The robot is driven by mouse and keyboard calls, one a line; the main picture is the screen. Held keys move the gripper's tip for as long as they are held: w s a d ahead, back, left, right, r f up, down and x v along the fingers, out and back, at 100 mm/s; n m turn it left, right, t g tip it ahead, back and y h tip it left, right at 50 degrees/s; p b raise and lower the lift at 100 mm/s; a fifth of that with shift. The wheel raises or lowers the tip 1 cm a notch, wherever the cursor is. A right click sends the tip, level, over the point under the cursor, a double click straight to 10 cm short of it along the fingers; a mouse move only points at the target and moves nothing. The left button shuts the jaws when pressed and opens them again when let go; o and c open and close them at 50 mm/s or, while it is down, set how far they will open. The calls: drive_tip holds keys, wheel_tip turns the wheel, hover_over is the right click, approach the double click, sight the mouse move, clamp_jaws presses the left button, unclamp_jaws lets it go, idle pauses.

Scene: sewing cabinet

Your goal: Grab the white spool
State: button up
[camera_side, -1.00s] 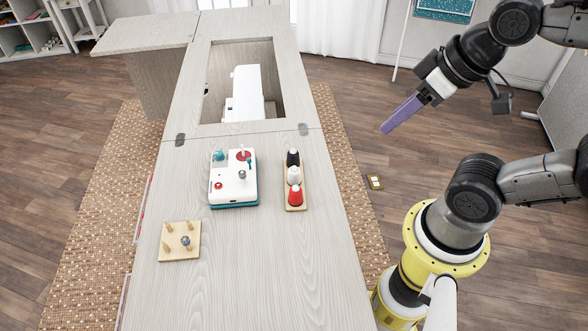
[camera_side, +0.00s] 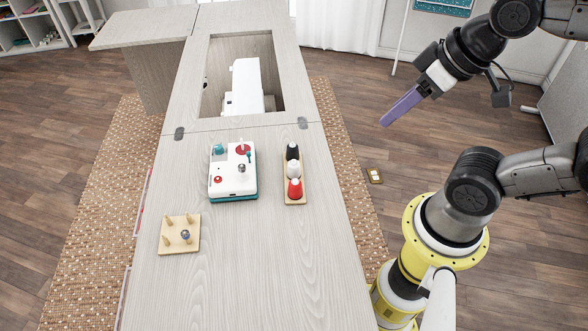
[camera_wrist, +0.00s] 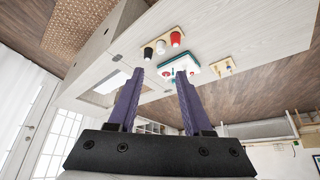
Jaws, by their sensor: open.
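The white spool (camera_side: 293,170) stands in the middle of a wooden spool rack (camera_side: 302,196) on the cabinet top. The black spool (camera_side: 292,151) is behind it and the red spool (camera_side: 294,188) in front of it. In the wrist view the white spool (camera_wrist: 161,47) sits between the black and red ones, beyond the fingertips. My gripper (camera_side: 386,121), with purple fingers, is in the air right of the cabinet, well apart from the spools. In the wrist view the two fingers (camera_wrist: 160,72) stand apart with nothing between them.
A white and teal box with knobs (camera_side: 232,178) stands left of the rack. A wooden peg board (camera_side: 180,236) lies at the front left. A white sewing machine (camera_side: 245,88) sits in the cabinet opening behind. The front right of the cabinet top is clear.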

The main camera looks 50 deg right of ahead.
drive_tip(key=o, duration=0.5)
drive_tip(key=n+g+y, duration=0.1)
drive_tip(key=n+g, duration=0.4)
drive_tip(key=n, duration=1.1)
hover_over(294, 165)
drive_tip(key=d, duration=0.1)
wheel_tip(294, 165, down, 22)
drive_tip(key=shift+w+d, duration=0.1)
drive_tip(key=shift+w+a+f, duration=0.1)
drive_tip(key=shift+w+f, duration=0.05)
drive_tip(key=shift+f, duration=1.45)
drive_tip(key=shift+w+a+f, duration=0.1)
drive_tip(key=shift+f, duration=1.45)
